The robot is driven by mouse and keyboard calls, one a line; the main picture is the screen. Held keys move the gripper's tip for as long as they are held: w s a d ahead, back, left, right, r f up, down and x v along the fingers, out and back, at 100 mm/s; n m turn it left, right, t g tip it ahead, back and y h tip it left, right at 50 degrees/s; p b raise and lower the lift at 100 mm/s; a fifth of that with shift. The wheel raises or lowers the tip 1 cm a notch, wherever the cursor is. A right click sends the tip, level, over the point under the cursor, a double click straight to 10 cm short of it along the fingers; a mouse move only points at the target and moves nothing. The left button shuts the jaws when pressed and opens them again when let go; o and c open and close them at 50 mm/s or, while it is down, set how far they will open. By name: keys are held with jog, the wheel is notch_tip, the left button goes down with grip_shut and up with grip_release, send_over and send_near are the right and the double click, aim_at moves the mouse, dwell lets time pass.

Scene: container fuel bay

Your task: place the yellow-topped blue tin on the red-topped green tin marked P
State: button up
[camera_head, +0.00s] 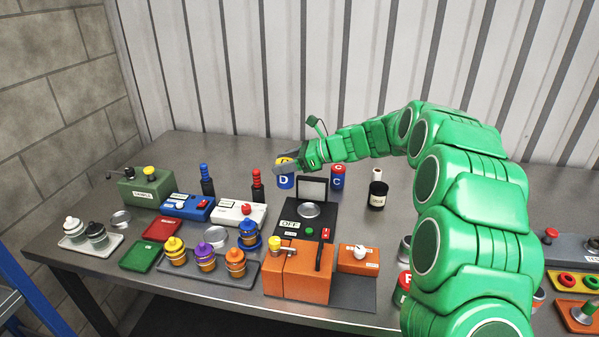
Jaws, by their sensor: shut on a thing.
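The yellow-topped blue tin (286,181), marked D, is upright near the back middle of the table. My gripper (287,165) is shut on it near its top, with the jaws reaching in from the right. I cannot tell whether its base touches the table. A tin with red and green parts (403,286) stands near the front edge. My green arm hides most of it, and its letter cannot be read for sure.
A red-topped blue tin (338,178) marked C stands just right of the held tin.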

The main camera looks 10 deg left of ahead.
jog(key=s+d+r, duration=0.2)
jog(key=s+d, duration=0.2)
jog(key=d, duration=0.4)
jog(key=s+d+r+m+t, duration=0.1)
jog(key=s+d, duration=0.3)
jog(key=d, duration=0.5)
jog(key=s+d+r+t, duration=0.1)
jog(key=s+d+r, duration=0.3)
jog(key=d, duration=0.4)
jog(key=shift+s+d+m, duration=0.25)
jog(key=shift+d+m, duration=0.15)
jog(key=shift+m+t, duration=0.8)
jog(key=shift+t, duration=0.1)
jog(key=s+d, duration=0.2)
jog(key=s, duration=0.2)
jog(key=s+d+r, duration=0.1)
jog(key=s+d, duration=0.2)
jog(key=s, duration=0.2)
jog(key=s+d, duration=0.3)
jog(key=s, duration=0.1)
jog(key=shift+s+r, duration=0.3)
jog(key=shift+r, duration=0.05)
jog(key=s+m+t+h, duration=0.1)
jog(key=s+t, duration=0.1)
jog(key=s, duration=0.8)
send_over(410, 279)
jog(key=shift+f, duration=5.3)
jog(key=shift+f+m, duration=0.3)
jog(key=shift+f, duration=1.15)
jog(key=shift+f, duration=0.1)
